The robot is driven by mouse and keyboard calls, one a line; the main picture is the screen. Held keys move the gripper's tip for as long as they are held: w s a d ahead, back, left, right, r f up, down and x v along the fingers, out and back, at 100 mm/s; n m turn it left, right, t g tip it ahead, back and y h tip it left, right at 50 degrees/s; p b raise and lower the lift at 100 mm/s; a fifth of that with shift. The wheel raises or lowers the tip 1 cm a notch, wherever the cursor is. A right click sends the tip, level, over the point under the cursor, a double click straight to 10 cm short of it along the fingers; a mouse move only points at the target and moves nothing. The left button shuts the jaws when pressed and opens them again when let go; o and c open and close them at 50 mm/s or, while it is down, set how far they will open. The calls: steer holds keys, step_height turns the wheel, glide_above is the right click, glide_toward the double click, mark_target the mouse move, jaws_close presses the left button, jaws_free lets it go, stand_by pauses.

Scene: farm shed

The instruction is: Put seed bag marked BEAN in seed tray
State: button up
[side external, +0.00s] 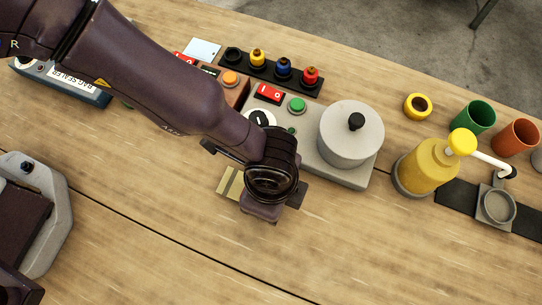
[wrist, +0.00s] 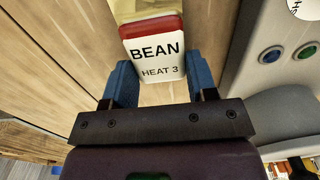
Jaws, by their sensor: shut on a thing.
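The seed bag marked BEAN (wrist: 155,50) shows in the wrist view with a white label reading "BEAN HEAT 3", a red band and a yellowish part beyond. My gripper (wrist: 160,80) has its blue fingers on either side of the label and is shut on this bag. In the side view my gripper (side external: 264,208) is over the middle of the bench, in front of the grey machine. A yellowish piece (side external: 230,184) shows beside it, probably the bag; my wrist hides the rest. I cannot tell the bag's height above the bench. I cannot make out a seed tray.
The grey machine with a round drum (side external: 350,135) stands just behind my gripper. A yellow pump bottle (side external: 427,166), a green cup (side external: 474,117) and an orange cup (side external: 516,138) stand right. A bag sealer (side external: 68,82) is at the upper left.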

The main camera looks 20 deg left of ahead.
steer(key=shift+f, duration=0.2)
steer(key=o, duration=0.7)
steer(key=shift+r, duration=0.1)
step_height(320, 180, up, 12)
steer(key=shift+r, duration=0.1)
steer(key=shift+w+a, duration=0.1)
